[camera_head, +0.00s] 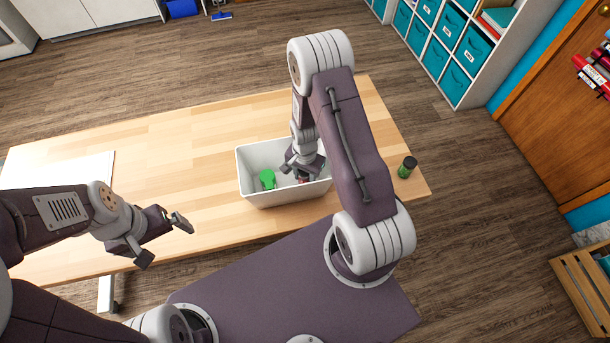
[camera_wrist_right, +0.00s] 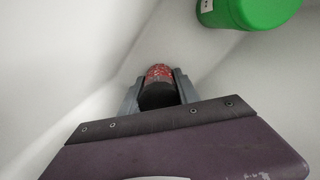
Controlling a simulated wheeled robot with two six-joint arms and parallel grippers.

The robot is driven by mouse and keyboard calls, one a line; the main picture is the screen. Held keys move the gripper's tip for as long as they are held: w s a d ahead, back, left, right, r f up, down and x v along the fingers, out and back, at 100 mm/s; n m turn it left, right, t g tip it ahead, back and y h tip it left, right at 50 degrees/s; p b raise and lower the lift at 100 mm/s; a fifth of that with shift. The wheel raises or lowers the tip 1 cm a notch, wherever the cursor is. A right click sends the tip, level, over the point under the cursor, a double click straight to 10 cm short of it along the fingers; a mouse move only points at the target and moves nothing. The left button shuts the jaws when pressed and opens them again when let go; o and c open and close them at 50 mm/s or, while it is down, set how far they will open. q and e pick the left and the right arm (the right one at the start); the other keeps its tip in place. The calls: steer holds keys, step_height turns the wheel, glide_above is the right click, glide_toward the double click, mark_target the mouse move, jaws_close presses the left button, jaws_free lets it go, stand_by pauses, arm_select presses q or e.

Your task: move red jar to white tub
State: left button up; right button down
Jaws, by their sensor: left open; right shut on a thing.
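The white tub (camera_head: 281,197) stands on the wooden table in the head view. My right gripper (camera_head: 303,176) reaches down inside the tub and is shut on the red jar (camera_wrist_right: 158,72). In the right wrist view the jar has a red speckled side and a dark end, and sits between the fingers of the right gripper (camera_wrist_right: 157,92). White tub walls surround it there. In the head view the jar is mostly hidden by the gripper. My left gripper (camera_head: 166,238) is open and empty, left of the tub near the table's front edge.
A green container (camera_head: 267,179) lies in the tub, left of my right gripper; it also shows in the right wrist view (camera_wrist_right: 250,8). A dark jar with a green band (camera_head: 407,167) stands at the table's right end. The table (camera_head: 180,150) left of the tub is mostly clear.

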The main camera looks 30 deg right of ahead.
steer(key=shift+f, duration=0.3)
stand_by(0.5)
jaws_free()
stand_by(0.3)
stand_by(0.3)
steer(key=shift+r+p, duration=3.95)
steer(key=shift+r, duration=0.65)
